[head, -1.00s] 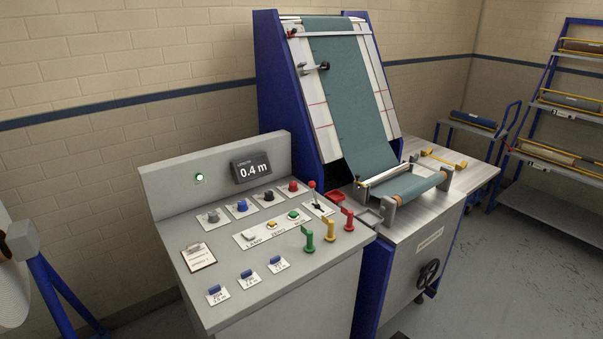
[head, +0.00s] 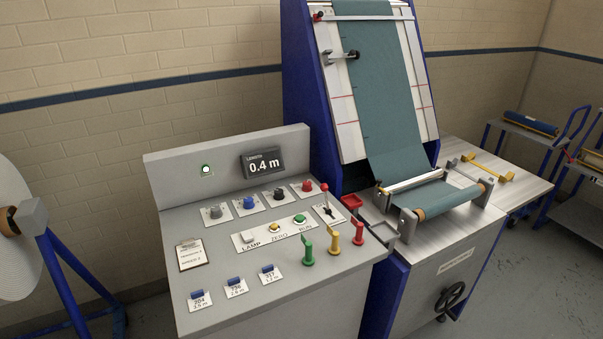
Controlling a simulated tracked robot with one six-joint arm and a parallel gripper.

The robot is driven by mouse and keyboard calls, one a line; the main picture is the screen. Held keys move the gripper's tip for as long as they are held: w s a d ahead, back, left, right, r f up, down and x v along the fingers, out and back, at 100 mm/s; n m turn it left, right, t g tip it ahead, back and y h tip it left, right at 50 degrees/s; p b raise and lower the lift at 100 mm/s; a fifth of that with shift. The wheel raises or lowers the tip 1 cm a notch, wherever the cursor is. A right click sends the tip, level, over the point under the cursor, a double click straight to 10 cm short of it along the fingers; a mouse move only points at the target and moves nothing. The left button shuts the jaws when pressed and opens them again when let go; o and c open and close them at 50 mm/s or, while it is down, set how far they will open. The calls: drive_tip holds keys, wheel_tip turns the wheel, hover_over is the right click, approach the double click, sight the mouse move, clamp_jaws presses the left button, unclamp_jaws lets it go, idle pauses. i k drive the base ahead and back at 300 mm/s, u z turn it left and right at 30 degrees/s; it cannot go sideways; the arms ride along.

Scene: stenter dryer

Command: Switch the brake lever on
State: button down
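A grey control console (head: 165,225) fills the middle of the view. A lever with a red knob (head: 324,187) stands on a white plate at the console's right end. No label is readable that tells which one is the brake lever. My gripper is not in view.
Knobs, LAMP, ZERO and RUN buttons, a clipboard (head: 191,254) and blue-topped tags cover the console. The blue-framed machine with teal cloth (head: 390,95) stands right of it. A white roll (head: 14,230) is at far left.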

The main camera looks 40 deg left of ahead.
sight(324, 187)
drive_tip(key=u, duration=0.35)
drive_tip(key=i, duration=0.55)
drive_tip(key=u, duration=0.9)
drive_tip(key=i, duration=0.7)
drive_tip(key=u, duration=0.5)
